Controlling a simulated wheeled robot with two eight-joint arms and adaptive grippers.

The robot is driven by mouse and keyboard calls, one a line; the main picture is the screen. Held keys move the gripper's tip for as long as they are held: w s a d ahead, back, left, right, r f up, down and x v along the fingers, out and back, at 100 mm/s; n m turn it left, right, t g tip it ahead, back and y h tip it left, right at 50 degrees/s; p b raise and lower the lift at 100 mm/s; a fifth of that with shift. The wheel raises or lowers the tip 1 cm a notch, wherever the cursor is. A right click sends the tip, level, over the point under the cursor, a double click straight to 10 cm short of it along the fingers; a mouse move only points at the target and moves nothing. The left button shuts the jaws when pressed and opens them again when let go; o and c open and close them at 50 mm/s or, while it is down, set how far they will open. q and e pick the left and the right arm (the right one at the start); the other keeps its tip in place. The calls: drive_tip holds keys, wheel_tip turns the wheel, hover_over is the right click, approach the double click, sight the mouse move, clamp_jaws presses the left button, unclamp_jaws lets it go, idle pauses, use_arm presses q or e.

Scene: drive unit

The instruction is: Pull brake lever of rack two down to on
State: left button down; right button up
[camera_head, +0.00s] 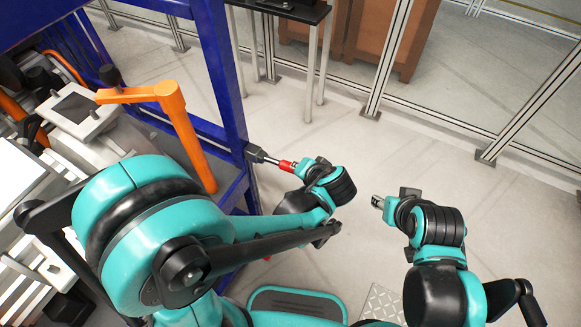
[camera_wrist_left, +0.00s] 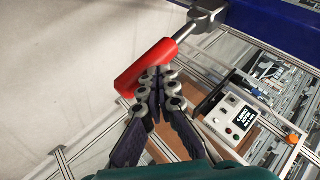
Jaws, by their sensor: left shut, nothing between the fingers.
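The brake lever has a red handle (camera_head: 287,165) on a grey metal shaft and sticks out sideways from a bracket on the blue rack post (camera_head: 232,120). In the left wrist view the red handle (camera_wrist_left: 146,68) lies across the fingertips. My left gripper (camera_wrist_left: 158,82) is shut with nothing between its fingers, its tips close against the handle; I cannot tell whether they touch. In the head view my left wrist hides the handle's outer end. My right gripper (camera_head: 378,202) hangs over free floor, away from the lever; its fingers are too small to read.
An orange bracket arm (camera_head: 165,100) and machine parts stand at the left, behind my left arm. A box with a display and buttons (camera_wrist_left: 236,116) shows in the wrist view. Fence posts (camera_head: 390,60) and brown cabinets (camera_head: 370,35) are at the back. Floor between is clear.

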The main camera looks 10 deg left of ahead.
use_arm(q)
wheel_tip(320, 180, down, 6)
drive_tip(key=d+t+y+b, duration=0.1)
drive_tip(key=b, duration=0.5)
drive_tip(key=shift+s+f+m+y+b, duration=0.15)
drive_tip(key=shift+s+m+y+b, duration=0.1)
drive_tip(key=shift+m+y+b, duration=0.05)
use_arm(e)
wheel_tip(320, 180, down, 8)
use_arm(q)
drive_tip(key=shift+f, duration=0.1)
use_arm(e)
drive_tip(key=shift+s+d, duration=0.1)
use_arm(q)
drive_tip(key=shift+s, duration=0.1)
